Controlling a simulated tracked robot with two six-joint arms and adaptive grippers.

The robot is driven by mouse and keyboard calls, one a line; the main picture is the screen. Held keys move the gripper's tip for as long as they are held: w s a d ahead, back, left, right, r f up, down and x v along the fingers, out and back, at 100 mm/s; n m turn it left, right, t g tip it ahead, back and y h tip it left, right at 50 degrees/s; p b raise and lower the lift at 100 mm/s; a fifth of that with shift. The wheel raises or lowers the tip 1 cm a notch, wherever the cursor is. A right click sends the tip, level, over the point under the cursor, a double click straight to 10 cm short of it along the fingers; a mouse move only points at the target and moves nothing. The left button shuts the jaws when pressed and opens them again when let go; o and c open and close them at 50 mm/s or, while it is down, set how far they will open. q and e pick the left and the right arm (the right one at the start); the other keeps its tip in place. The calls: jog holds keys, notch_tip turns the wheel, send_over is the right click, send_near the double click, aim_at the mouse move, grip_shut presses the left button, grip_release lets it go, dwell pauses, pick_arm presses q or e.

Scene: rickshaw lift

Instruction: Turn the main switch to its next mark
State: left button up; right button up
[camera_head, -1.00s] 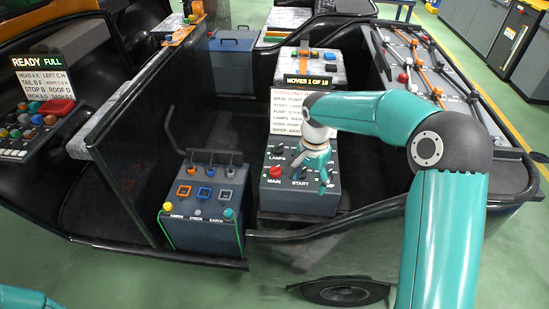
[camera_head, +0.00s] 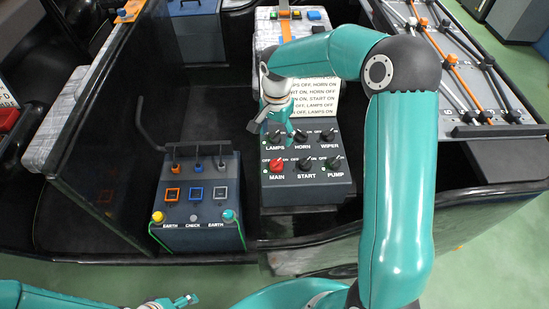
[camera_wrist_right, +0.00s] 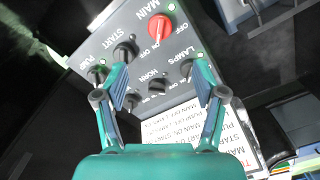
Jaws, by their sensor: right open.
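The main switch (camera_head: 277,166) is a red knob at the lower left of a dark switch box (camera_head: 310,190), between OFF and ON marks. I cannot tell exactly which mark it points to. It also shows at the top of the right wrist view (camera_wrist_right: 160,28). My right gripper (camera_head: 275,132) is open and empty above the top row, near the LAMPS knob, apart from the red knob. In the right wrist view its spread fingers (camera_wrist_right: 157,82) frame the black knobs. My left gripper (camera_head: 185,300) is low at the bottom left, far from the box; its opening is unclear.
Black knobs for LAMPS, HORN, WIPER, START (camera_head: 305,165) and PUMP surround the red one closely. A printed list (camera_head: 318,98) stands behind the box. A second box (camera_head: 200,215) with several coloured squares and levers stands to the left. A lever panel (camera_head: 470,75) is at the right.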

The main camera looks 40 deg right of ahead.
aim_at(277, 163)
notch_tip(277, 163, down, 14)
jog(key=shift+f+p, duration=0.1)
jog(key=shift+p, duration=0.95)
jog(key=shift+s, duration=0.1)
jog(key=c, duration=1.1)
jog(key=shift+d, duration=0.15)
jog(key=shift+c, duration=0.2)
